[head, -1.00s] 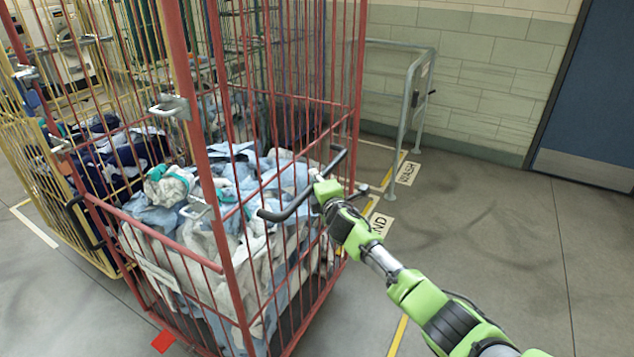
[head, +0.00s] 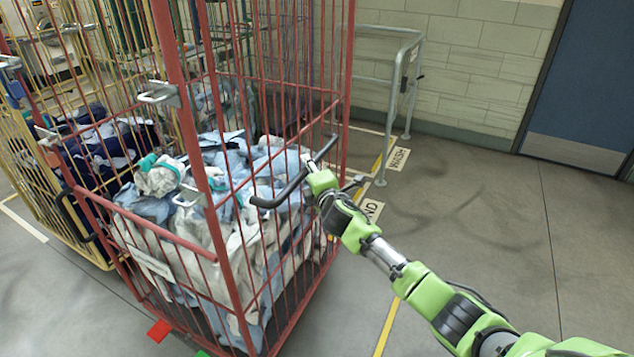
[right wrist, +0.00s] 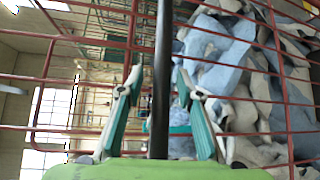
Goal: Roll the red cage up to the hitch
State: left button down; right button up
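The red cage (head: 232,274), a tall wire trolley full of white, pale blue and teal linen, stands upright at centre left in the head view. A dark bar handle (head: 268,202) sticks out from its near right side. My right gripper (head: 309,164) is at this handle. In the right wrist view the dark bar (right wrist: 162,60) runs between the two teal fingers, with a visible gap on each side, so the gripper looks open around it. The red mesh is just beyond the fingers. My left gripper is not in view. I cannot clearly identify the hitch.
A yellow cage (head: 20,150) with dark linen stands close on the left. A grey rail frame (head: 393,110) stands by the tiled wall, near floor labels (head: 398,159) and a yellow floor line (head: 387,325). A blue door (head: 590,80) is at right. The right floor is clear.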

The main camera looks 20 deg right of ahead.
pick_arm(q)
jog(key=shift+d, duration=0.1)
pick_arm(e)
jog(key=s+r, duration=0.1)
jog(key=s, duration=0.8)
jog(key=shift+a+r, duration=0.15)
jog(key=shift+a, duration=0.25)
